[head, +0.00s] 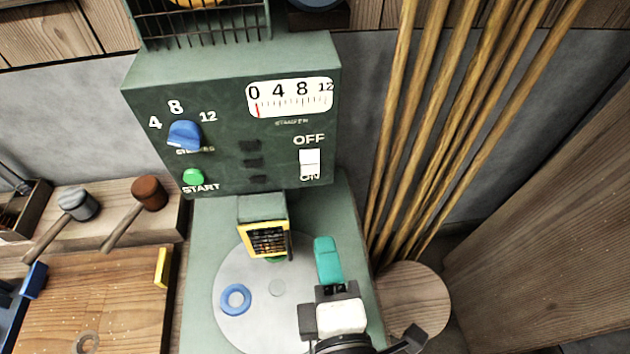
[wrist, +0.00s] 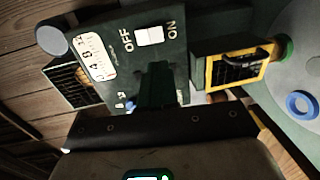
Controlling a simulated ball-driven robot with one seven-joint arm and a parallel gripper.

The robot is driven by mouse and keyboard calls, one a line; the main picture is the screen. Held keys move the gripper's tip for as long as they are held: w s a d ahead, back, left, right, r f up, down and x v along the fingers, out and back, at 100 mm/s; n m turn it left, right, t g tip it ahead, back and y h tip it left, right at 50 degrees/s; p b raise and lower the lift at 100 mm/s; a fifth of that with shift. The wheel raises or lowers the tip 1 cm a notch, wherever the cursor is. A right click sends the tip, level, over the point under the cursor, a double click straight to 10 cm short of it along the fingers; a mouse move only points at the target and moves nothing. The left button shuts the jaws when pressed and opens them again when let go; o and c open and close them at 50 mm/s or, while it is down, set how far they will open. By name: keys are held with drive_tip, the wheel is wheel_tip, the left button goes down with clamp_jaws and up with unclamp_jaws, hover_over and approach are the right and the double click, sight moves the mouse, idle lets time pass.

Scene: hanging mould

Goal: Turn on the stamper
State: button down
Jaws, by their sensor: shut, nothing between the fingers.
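The stamper (head: 225,110) is a dark green machine with a front panel. Its white rocker switch (head: 309,163) sits at the panel's lower right, between OFF above and ON below; I cannot tell which way it is set. The switch also shows in the wrist view (wrist: 149,36). A blue knob (head: 184,135) and a green START button (head: 193,177) are on the left of the panel. The dial (head: 289,97) has its red needle at 0. My gripper (head: 324,242), with teal fingers, is shut and empty, below and in front of the switch, apart from it in the head view.
A yellow-framed stamping head (head: 266,240) hangs over a round grey plate (head: 240,315) with a blue ring (head: 235,298). Wooden poles (head: 440,130) stand at the right. Two mallets (head: 148,193) lie on the left bench.

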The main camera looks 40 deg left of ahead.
sight(311, 174)
drive_tip(key=p+x, duration=0.2)
drive_tip(key=x, duration=1)
drive_tip(key=shift+w+a, duration=0.1)
drive_tip(key=shift+w, duration=0.1)
drive_tip(key=shift+w+a+f, duration=0.1)
drive_tip(key=shift+w+a, duration=0.15)
drive_tip(key=shift+a, duration=0.05)
drive_tip(key=shift+f, duration=0.15)
